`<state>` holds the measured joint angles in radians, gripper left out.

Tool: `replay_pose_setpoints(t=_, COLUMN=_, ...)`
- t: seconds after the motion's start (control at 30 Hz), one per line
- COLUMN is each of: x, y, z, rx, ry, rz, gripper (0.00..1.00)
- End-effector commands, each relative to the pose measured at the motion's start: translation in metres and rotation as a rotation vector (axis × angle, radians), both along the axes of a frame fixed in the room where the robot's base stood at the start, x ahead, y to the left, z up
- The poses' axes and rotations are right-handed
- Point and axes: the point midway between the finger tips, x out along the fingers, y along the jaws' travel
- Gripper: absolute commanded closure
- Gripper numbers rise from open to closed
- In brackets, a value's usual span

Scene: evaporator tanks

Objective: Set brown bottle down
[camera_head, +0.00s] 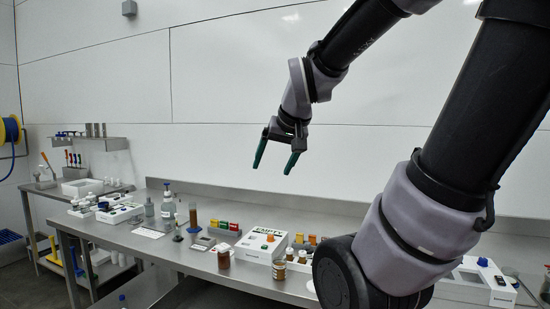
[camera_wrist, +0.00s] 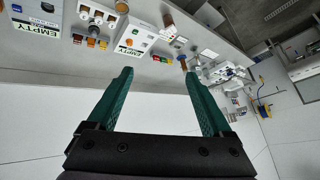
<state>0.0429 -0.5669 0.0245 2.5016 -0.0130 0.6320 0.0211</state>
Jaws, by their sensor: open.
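My gripper (camera_head: 273,168) is open and empty, raised high above the bench in front of the white wall. Its two green fingers stand apart with nothing between them in the wrist view (camera_wrist: 158,73). A reddish-brown bottle (camera_head: 223,257) stands upright on the steel bench (camera_head: 180,258), well below my gripper. I cannot tell which of these is the task's brown bottle.
A white box marked EMPTY (camera_head: 262,245) stands behind the bottles. My arm hides part of the bench at right. The air around my gripper is clear.

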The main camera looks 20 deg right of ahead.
Motion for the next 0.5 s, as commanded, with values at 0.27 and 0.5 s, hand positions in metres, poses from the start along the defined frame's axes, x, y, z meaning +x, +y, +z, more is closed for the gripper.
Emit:
replay_pose_setpoints(t=0.27, x=-0.061, y=0.023, z=0.024, rx=0.135, ry=0.049, rz=-0.005, gripper=0.16)
replay_pose_setpoints(t=0.5, x=-0.066, y=0.026, z=0.025, rx=0.150, ry=0.059, rz=-0.004, gripper=0.16)
